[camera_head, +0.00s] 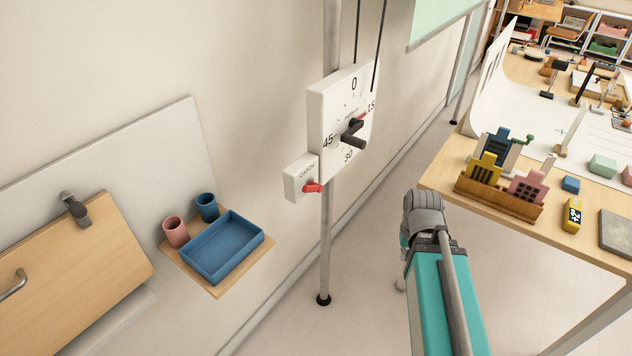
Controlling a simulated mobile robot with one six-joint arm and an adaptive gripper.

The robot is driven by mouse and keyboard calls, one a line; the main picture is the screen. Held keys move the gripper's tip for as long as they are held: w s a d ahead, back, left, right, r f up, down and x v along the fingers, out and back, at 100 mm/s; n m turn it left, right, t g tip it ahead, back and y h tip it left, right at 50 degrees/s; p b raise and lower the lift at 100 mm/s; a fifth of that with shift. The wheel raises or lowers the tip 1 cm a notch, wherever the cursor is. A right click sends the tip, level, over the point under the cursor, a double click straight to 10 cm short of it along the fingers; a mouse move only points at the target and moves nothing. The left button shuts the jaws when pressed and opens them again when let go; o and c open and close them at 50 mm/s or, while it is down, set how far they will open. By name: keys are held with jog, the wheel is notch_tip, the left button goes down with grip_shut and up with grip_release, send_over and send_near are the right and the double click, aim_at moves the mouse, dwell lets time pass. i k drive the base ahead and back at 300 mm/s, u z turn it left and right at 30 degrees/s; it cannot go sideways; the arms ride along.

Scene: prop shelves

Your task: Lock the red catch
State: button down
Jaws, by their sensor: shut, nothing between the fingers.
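The red catch (313,188) is a small red lever on the front of a white box (298,172) with dark lettering. The box is fixed to a grey upright pole, just below and left of a white dial box. The lever points to the right, roughly level. My teal and grey arm rises from the bottom, right of the pole, and ends in view at a grey joint. The arm is apart from the catch in the picture. The fingers of my gripper do not show.
The dial box (330,110) has a black knob (353,134) and numbers. A wooden shelf (220,287) at left holds a blue tray (204,268) and two cups. A wooden table (448,178) with many props stands at right. Floor between is mostly clear.

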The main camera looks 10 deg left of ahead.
aim_at(311, 186)
jog(key=u, duration=0.55)
jog(key=k, duration=1.5)
jog(key=z, duration=0.35)
jog(key=i, duration=1)
jog(key=u, duration=0.1)
